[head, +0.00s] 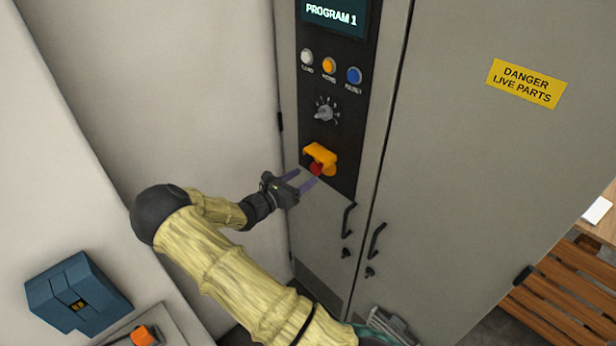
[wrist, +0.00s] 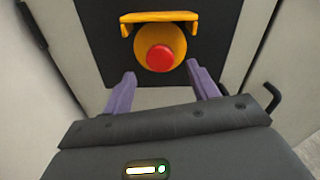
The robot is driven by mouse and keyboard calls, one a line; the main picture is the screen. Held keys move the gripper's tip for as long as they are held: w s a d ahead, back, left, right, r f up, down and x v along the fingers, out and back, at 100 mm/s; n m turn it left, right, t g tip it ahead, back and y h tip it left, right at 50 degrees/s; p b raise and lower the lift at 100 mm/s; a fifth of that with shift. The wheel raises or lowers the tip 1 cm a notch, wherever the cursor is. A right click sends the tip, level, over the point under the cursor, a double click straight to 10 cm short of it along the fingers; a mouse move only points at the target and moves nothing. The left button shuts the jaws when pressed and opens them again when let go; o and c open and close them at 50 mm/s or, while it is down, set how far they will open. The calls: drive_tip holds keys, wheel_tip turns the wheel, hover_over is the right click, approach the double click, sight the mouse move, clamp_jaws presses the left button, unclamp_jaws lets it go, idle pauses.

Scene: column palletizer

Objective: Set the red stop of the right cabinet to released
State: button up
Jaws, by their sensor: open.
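The red stop (head: 316,169) is a round red button on a yellow base, low on the black control panel of the grey cabinet (head: 460,170). A yellow guard (head: 321,155) juts out above it. In the wrist view the red stop (wrist: 160,58) faces me, with the guard (wrist: 160,17) over its top edge. My gripper (head: 309,177) is open and empty, just in front of the stop. In the wrist view its purple fingers (wrist: 160,82) stand apart, below and to either side of the button, and do not appear to touch it.
Above the stop are a grey rotary knob (head: 325,111), white, orange and blue buttons (head: 329,65) and a screen reading PROGRAM 1 (head: 335,15). Black door handles (head: 348,220) stick out below right. A wooden pallet (head: 565,290) stands at the right.

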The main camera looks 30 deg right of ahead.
drive_tip(key=b+v, duration=0.3)
drive_tip(key=v, duration=1)
drive_tip(key=shift+a+b, duration=0.3)
drive_tip(key=shift+a, duration=0.05)
drive_tip(key=shift+s, duration=0.2)
drive_tip(key=s+d+f+m+g+y, duration=0.3)
drive_tip(key=s+m+g+y, duration=0.4)
drive_tip(key=s+m, duration=0.4)
drive_tip(key=s+a+r+m+t+y, duration=0.5)
drive_tip(key=s+m+y, duration=0.4)
drive_tip(key=m, duration=0.3)
wheel_tip(320, 180, up, 2)
drive_tip(key=shift+a+r+y, duration=0.1)
drive_tip(key=shift+a+y, duration=0.6)
drive_tip(key=shift+c, duration=0.2)
